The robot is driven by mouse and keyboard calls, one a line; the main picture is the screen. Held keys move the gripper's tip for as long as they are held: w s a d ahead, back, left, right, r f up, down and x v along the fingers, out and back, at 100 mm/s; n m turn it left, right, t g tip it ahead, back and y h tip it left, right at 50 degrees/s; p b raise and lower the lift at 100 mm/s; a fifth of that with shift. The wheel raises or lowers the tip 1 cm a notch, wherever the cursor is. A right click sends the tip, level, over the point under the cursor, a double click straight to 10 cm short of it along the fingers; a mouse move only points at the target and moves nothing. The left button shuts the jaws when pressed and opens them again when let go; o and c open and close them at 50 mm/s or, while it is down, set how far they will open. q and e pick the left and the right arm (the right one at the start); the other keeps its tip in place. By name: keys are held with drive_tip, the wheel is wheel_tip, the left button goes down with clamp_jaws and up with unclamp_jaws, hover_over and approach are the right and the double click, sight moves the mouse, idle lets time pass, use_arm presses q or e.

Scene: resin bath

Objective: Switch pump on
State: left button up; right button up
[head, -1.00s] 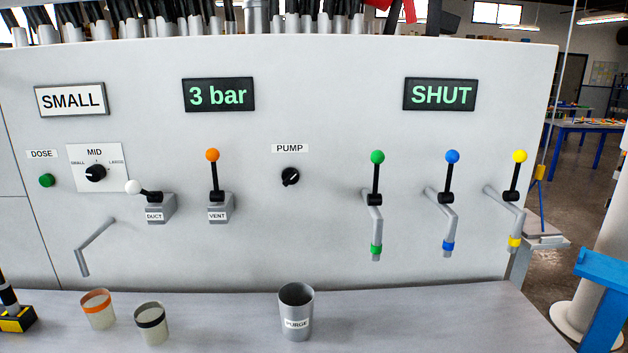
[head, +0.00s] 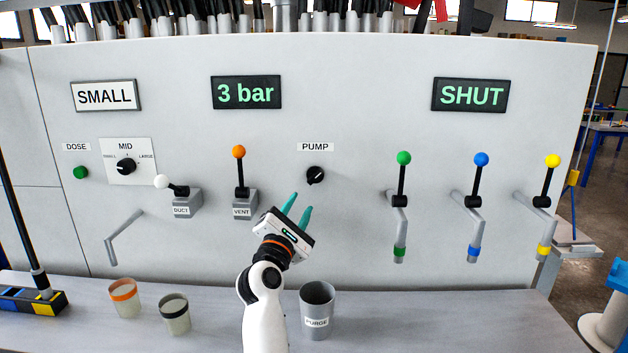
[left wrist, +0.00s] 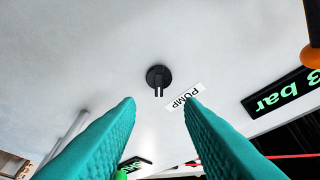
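The pump switch (head: 315,175) is a small black rotary knob on the white panel, under the label PUMP (head: 315,147). In the head view its pointer mark is tilted off upright. In the left wrist view the knob (left wrist: 158,77) lies ahead, between and beyond the fingertips. My left gripper (head: 297,208) has teal fingers and is open and empty. It is below and slightly left of the knob in the head view, apart from it. The fingers (left wrist: 160,103) also show spread in the left wrist view. My right gripper is not in view.
The VENT lever (head: 240,175) with an orange ball is left of the knob. The green-ball lever (head: 402,180) is to its right. The PURGE cup (head: 317,310) stands on the bench beside my left arm. Displays read 3 bar (head: 246,92) and SHUT (head: 470,95).

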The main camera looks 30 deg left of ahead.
sight(314, 179)
use_arm(q)
drive_tip(key=p+x, duration=0.2)
drive_tip(key=x, duration=0.7)
drive_tip(key=shift+w+r, duration=0.1)
drive_tip(key=shift+w, duration=0.1)
drive_tip(key=shift+w+a+r, duration=0.1)
drive_tip(key=shift+w+a, duration=0.15)
drive_tip(key=shift+w, duration=0.45)
